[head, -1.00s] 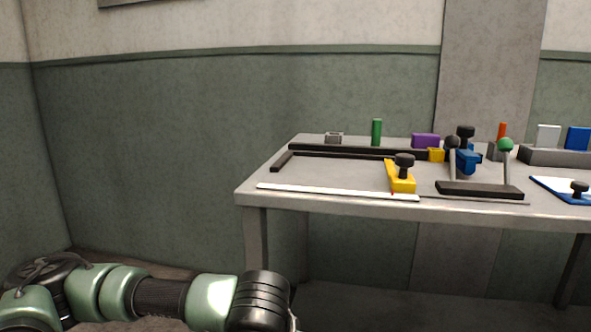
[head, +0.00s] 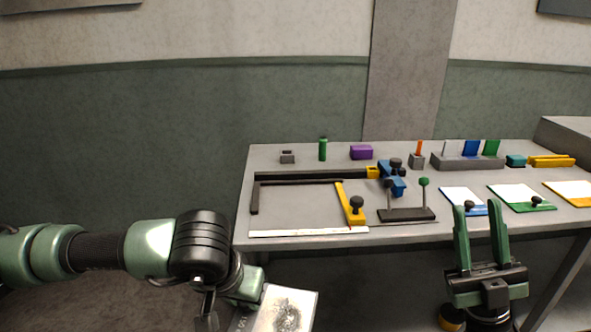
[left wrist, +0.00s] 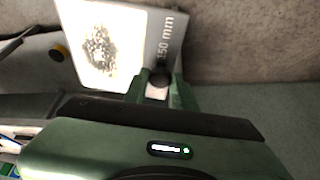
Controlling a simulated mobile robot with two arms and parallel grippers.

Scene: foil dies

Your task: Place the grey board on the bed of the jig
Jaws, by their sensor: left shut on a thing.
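My left gripper (left wrist: 160,82) is shut on the black knob of the grey board (left wrist: 166,45). The board has a "150 mm" mark on its grey strip and a pale sheet with a dark speckled patch. In the head view, the board (head: 283,308) shows tilted at the bottom, in front of and below the table edge; part is cut off. The jig's bed (head: 300,208) is bare, with dark fences at its left and back and a white scale along the front. My right gripper (head: 480,208) is open and empty, in front of the table's right part.
A yellow arm with a black knob (head: 350,205) stands at the bed's right. Beside it are a blue clamp (head: 392,178) and a green-knobbed lever (head: 424,184). Blue (head: 463,198), green (head: 520,196) and yellow (head: 572,192) boards lie to the right.

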